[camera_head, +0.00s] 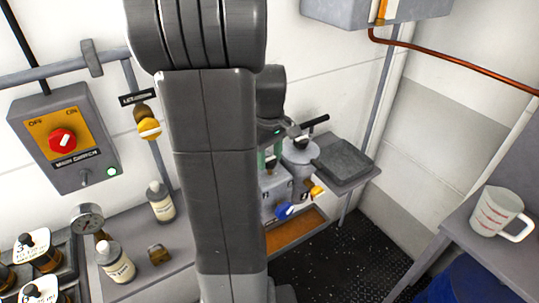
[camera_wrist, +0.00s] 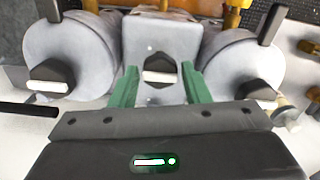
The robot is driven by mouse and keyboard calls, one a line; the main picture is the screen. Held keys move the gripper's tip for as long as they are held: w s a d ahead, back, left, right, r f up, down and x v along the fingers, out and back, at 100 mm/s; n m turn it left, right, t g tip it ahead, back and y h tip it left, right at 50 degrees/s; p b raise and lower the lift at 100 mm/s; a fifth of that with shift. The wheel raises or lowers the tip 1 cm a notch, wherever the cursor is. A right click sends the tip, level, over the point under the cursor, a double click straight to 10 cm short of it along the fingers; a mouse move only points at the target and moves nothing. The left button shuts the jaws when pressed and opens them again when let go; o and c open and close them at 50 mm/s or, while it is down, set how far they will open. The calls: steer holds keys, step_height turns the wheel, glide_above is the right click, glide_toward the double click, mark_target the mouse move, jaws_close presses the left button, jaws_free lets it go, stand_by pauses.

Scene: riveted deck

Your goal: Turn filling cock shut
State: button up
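My gripper (camera_wrist: 158,82) is open in the wrist view, with one green finger on each side of a dark knob with a pale bar (camera_wrist: 160,72). This knob is on the front of a grey box-shaped body (camera_wrist: 160,36). I cannot tell whether the fingertips touch it. In the head view my gripper (camera_head: 270,156) is over the grey equipment, partly behind my arm. A blue handle (camera_head: 285,210) and a yellow handle (camera_head: 317,191) show low on that equipment. No readable label shows which part is the filling cock.
Grey round bodies (camera_wrist: 70,52) (camera_wrist: 243,60) with dark knobs flank the box. A yellow-handled valve (camera_head: 149,128) and a main switch box (camera_head: 65,138) are on the wall at left. Bottles (camera_head: 117,262) stand on the left bench. A measuring jug (camera_head: 498,211) stands at right.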

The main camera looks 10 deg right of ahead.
steer(key=c, duration=0.6)
steer(key=shift+m, duration=0.3)
steer(key=m, duration=0.7)
steer(key=shift+r+p, duration=0.1)
steer(key=shift+p, duration=0.25)
steer(key=m, duration=0.5)
steer(key=shift+m, duration=0.3)
steer(key=m, duration=0.4)
steer(key=shift+m, duration=0.3)
